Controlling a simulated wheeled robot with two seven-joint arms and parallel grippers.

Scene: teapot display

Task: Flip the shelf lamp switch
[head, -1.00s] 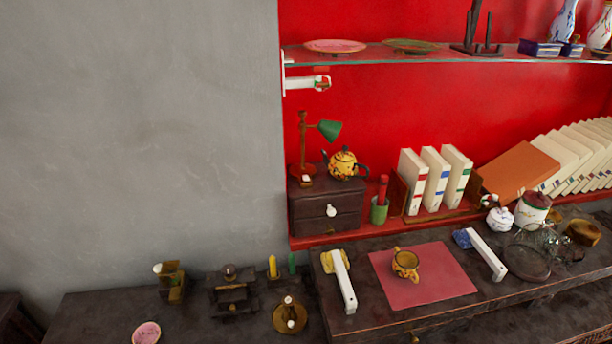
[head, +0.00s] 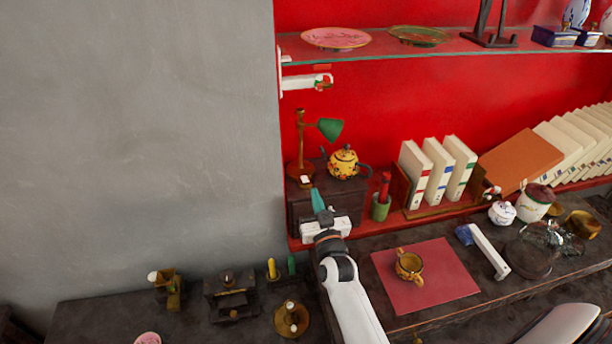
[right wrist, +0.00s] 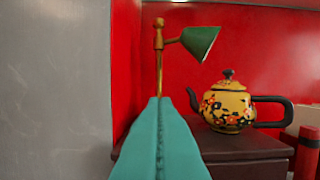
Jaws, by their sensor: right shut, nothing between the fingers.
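The shelf lamp (head: 301,148) has a brown post and a green shade, and stands on the small dark drawer cabinet at the left end of the red shelf. A small white piece (head: 305,180), which looks like its switch, is at the lamp's base. My right gripper (head: 317,192) has teal fingers, shut and empty, pointing up towards the lamp base in front of the cabinet. In the right wrist view the shut fingers (right wrist: 159,102) overlap the lower lamp post (right wrist: 159,60) and hide the base and switch. Contact cannot be told. My left gripper is not in view.
A yellow flowered teapot (head: 343,163) stands on the cabinet (head: 347,203), close right of the lamp. A green cup with a red item (head: 380,207) and white books (head: 438,172) stand further right. A glass shelf (head: 400,54) runs above. Grey wall is left.

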